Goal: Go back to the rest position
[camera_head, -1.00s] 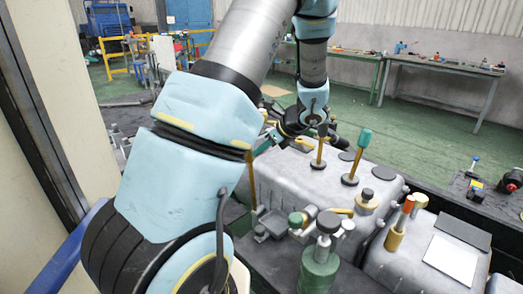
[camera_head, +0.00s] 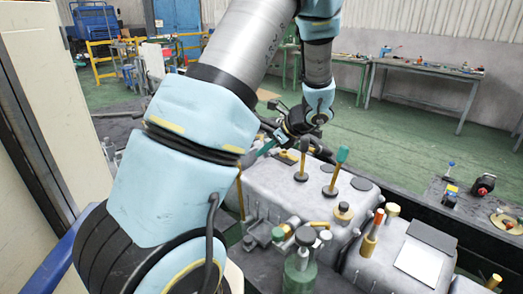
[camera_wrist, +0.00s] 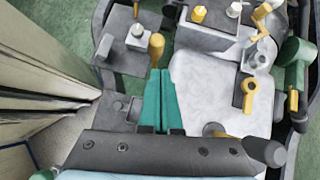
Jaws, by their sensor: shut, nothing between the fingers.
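My gripper (camera_head: 265,148) hangs from my blue-and-grey arm beyond the grey chassis block. Its teal fingers (camera_wrist: 160,75) show pressed together in the wrist view, with nothing between them. In the head view the gripper is partly hidden by my arm's wrist parts. In the wrist view the fingers are above the chassis parts, beside a pale grey block (camera_wrist: 205,90). I cannot tell the exact gap to the parts below.
The grey chassis block (camera_head: 290,200) carries upright levers, one green-topped (camera_head: 342,154). Workbenches (camera_head: 430,70) stand behind, past open green floor. A pale panel (camera_head: 40,110) is close on the left.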

